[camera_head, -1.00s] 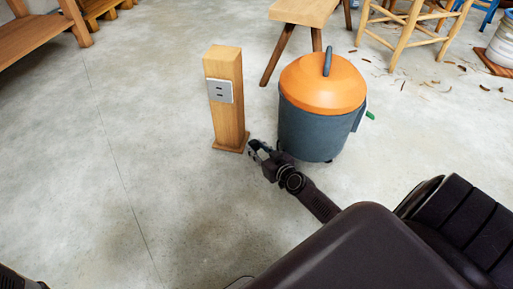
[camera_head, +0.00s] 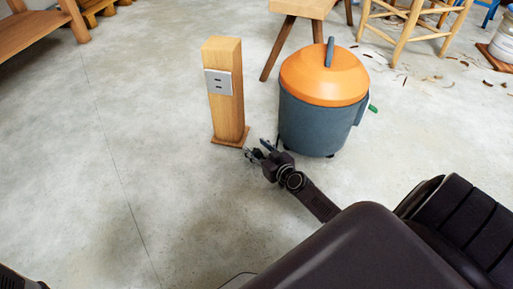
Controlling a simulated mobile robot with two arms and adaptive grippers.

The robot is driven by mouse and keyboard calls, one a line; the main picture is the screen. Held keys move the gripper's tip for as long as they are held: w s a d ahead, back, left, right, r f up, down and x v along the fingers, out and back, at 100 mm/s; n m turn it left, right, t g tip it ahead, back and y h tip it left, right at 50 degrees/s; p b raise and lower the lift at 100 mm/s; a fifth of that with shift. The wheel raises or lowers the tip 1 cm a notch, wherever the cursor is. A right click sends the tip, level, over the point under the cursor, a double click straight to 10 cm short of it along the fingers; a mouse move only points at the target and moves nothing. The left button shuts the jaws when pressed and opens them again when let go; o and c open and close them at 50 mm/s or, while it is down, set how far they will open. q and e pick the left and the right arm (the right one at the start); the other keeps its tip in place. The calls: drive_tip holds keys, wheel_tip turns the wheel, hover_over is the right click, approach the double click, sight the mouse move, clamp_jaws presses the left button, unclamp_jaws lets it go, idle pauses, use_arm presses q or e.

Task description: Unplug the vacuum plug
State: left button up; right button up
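A wooden post (camera_head: 228,112) stands upright on the floor with a grey outlet plate (camera_head: 218,83) on its front face. The plate shows dark slots, and I see no plug in it. The vacuum (camera_head: 318,122), with a grey-blue body and an orange lid, stands to the right of the post. My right gripper (camera_head: 257,150) is low, in front of the gap between post and vacuum, near the foot of the post. Its fingers are spread, with nothing visible between them. The plug cannot be made out. My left gripper is not in view.
A wooden stool (camera_head: 304,9) stands behind the vacuum, and a wooden chair frame (camera_head: 408,38) is at the back right with shavings near it. A shelf (camera_head: 35,35) is at the upper left. A thin dark line curves by my body at the bottom. The left floor is clear.

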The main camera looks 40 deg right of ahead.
drive_tip(key=s, duration=0.8)
drive_tip(key=s+a, duration=0.1)
drive_tip(key=s, duration=0.4)
drive_tip(key=shift+s+r, duration=0.1)
drive_tip(key=shift+r, duration=0.05)
idle(0.4)
